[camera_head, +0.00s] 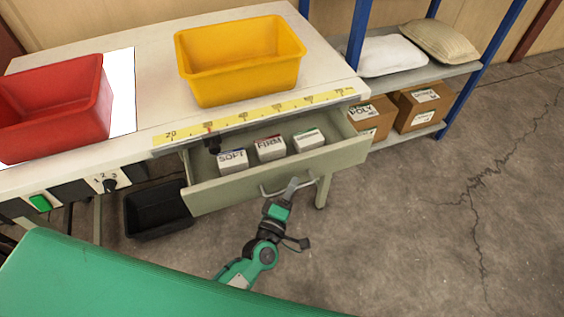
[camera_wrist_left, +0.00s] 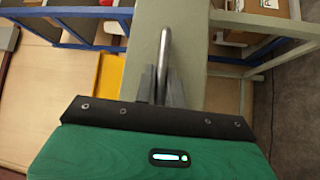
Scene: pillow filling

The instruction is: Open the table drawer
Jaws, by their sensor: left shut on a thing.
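The table drawer (camera_head: 280,175) is pulled out from under the white table, and its inside shows. Three small labelled boxes lie in it; one reads SOFT (camera_head: 232,160) and one FIRM (camera_head: 269,149). The third box (camera_head: 308,139) has a green-edged label that I cannot read. My left gripper (camera_head: 291,187) is at the metal handle (camera_head: 272,193) on the drawer front. In the left wrist view the fingers (camera_wrist_left: 161,85) are shut on the handle bar (camera_wrist_left: 164,48). My right gripper is not in view.
A yellow bin (camera_head: 240,85) and a red bin (camera_head: 55,115) stand on the table (camera_head: 150,60). A black bin (camera_head: 155,212) sits on the floor left of the drawer. A blue-post shelf (camera_head: 355,35) with pillows and cartons stands at the right. Floor right of the drawer is clear.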

